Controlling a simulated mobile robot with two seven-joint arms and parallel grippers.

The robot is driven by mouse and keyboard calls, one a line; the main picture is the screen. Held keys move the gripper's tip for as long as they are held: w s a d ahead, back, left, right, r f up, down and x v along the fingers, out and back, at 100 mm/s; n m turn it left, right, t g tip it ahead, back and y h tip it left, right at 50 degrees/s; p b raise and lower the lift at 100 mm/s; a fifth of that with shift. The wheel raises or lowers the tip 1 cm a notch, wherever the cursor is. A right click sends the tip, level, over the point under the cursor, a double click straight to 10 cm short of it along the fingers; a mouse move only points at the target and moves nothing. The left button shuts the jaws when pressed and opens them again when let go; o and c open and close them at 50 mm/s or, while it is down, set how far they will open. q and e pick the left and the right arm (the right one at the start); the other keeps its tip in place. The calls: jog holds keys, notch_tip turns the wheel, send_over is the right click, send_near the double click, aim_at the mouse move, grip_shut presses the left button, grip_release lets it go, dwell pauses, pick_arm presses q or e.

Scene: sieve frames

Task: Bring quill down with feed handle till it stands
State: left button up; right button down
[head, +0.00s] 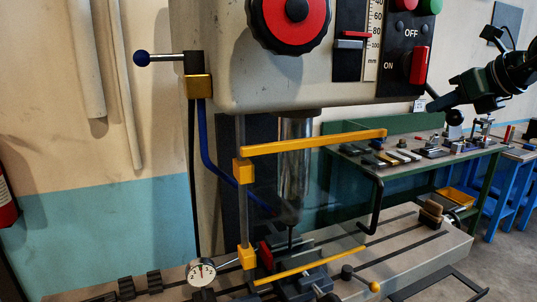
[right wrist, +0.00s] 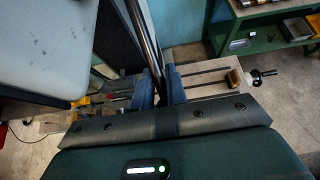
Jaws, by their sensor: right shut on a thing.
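The drill press head (head: 225,60) fills the upper middle of the head view. The shiny quill (head: 297,160) hangs below it behind a clear guard with yellow bars, with a thin dark tool under it. The feed handle shows at the right of the head as a dark rod with a black knob (head: 454,117). My right gripper (head: 438,103) comes in from the right and is shut on this rod. In the right wrist view the handle rod (right wrist: 146,40) runs down between the blue fingers of the gripper (right wrist: 160,82). My left gripper is not in view.
A vise (head: 300,282) and a dial gauge (head: 201,272) are on the slotted machine table (head: 420,250) below. A green bench (head: 425,160) with tools stands behind at the right.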

jog(key=shift+w+f+p, duration=0.1)
jog(key=shift+f+p, duration=0.15)
jog(key=shift+p, duration=0.05)
dwell(0.4)
jog(key=shift+w+a+f, duration=0.15)
jog(key=shift+w+f, duration=0.05)
jog(key=shift+f, duration=0.15)
jog(key=shift+w+a+f+p, duration=0.1)
jog(key=shift+w+f+p, duration=0.15)
jog(key=shift+p, duration=0.2)
jog(key=shift+w+a+f, duration=0.1)
jog(key=shift+w+f, duration=0.1)
jog(key=shift+f, duration=0.2)
jog(key=shift+p, duration=0.4)
